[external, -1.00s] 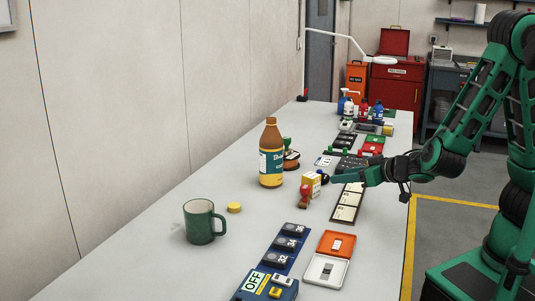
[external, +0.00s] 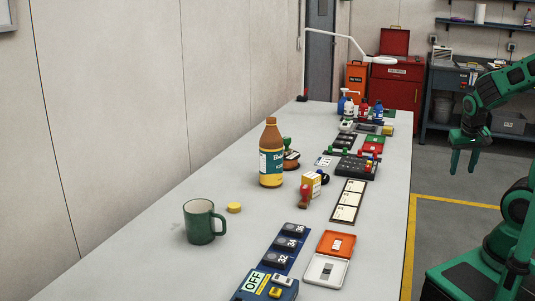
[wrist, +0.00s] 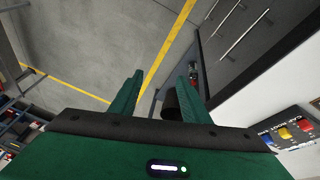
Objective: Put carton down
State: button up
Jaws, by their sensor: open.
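My gripper (external: 463,171) is off the table's right side, above the floor, well apart from the carton. Its green fingers point down. In the wrist view my gripper (wrist: 158,92) has its two fingers spread, with only floor and a dark object seen between them. The carton does not show in the wrist view.
A brown and yellow bottle (external: 271,155) stands left of the carton. A green mug (external: 203,222) and a yellow disc (external: 234,208) are nearer. A card strip (external: 348,202), an orange tray (external: 336,244) and a blue switch panel (external: 268,284) lie along the right side. The table's left front is bare.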

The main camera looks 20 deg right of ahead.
jog(key=s+d+r+m+g+y, duration=0.1)
jog(key=s+d+r+g+y, duration=0.1)
jog(key=s, duration=1.2)
jog(key=shift+d+r+y, duration=0.35)
jog(key=shift+r+y, duration=0.25)
jog(key=shift+r, duration=0.05)
jog(key=shift+w, duration=0.1)
